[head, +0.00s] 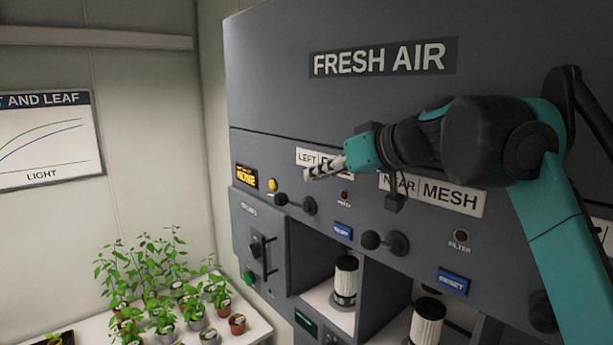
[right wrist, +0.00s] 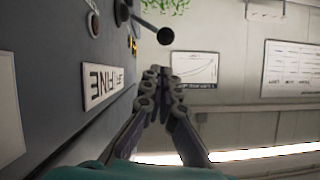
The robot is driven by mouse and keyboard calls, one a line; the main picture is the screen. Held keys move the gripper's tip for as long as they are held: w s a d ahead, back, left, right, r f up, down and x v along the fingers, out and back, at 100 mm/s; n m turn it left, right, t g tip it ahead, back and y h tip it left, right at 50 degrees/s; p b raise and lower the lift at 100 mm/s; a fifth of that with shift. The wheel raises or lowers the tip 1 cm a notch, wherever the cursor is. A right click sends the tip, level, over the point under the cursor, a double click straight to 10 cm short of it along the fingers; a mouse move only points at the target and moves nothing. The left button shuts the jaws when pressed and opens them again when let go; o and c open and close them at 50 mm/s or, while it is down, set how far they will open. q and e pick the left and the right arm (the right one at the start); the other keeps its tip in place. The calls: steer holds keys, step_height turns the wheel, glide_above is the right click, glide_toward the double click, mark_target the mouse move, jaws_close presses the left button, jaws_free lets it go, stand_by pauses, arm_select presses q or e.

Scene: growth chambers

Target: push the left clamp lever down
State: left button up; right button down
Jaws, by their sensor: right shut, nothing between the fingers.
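The left clamp lever (head: 295,202) is a short black bar with a ball knob, on the dark grey panel below the label reading LEFT and partly hidden letters. It sticks out from its pivot toward the left. In the right wrist view its ball knob (right wrist: 165,36) is at the top, past my fingertips. My right gripper (head: 311,171) is shut and empty, in front of that label and above the lever, apart from it in the picture. Its fingers also show in the right wrist view (right wrist: 160,73). My left gripper is not in view.
A second black lever (head: 384,241) sits lower right, below the MESH label (head: 433,194). White filter cartridges (head: 346,278) stand in open bays below. Potted seedlings (head: 165,290) stand on a white bench at lower left. The space left of the panel is open up to the wall.

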mark_target(276, 200)
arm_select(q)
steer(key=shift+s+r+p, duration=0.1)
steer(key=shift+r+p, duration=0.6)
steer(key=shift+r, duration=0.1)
arm_select(e)
steer(key=x, duration=0.8)
steer(key=shift+a, duration=0.2)
